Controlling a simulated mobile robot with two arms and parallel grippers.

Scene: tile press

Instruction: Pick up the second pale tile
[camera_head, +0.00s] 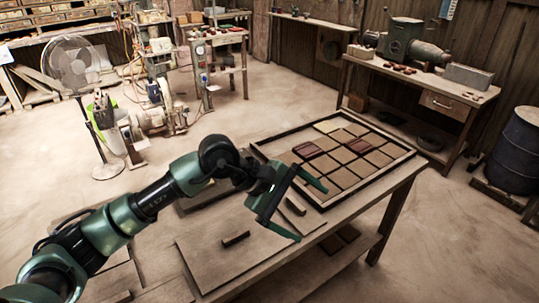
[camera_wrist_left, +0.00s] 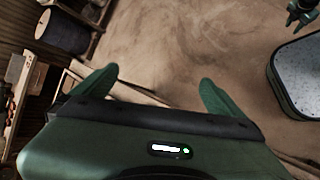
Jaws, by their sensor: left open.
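A pale cream tile (camera_head: 326,126) lies at the far side of the framed grid (camera_head: 260,154) on the table. It is the only clearly pale tile I can make out. Dark red tiles (camera_head: 307,150) lie in the same grid, among several brown squares. My left gripper (camera_head: 312,214) is open and empty, above the near right part of the table, nearer than the grid and apart from the pale tile. A dark green part at that view's top right may be my right gripper (camera_wrist_left: 303,13).
The table (camera_head: 225,277) carries flat boards and a small dark bar (camera_head: 236,239) near my left arm. A workbench (camera_head: 425,85) with a machine stands at the back right, beside a blue barrel (camera_head: 515,150). A fan (camera_head: 75,65) stands at the left. Floor between is clear.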

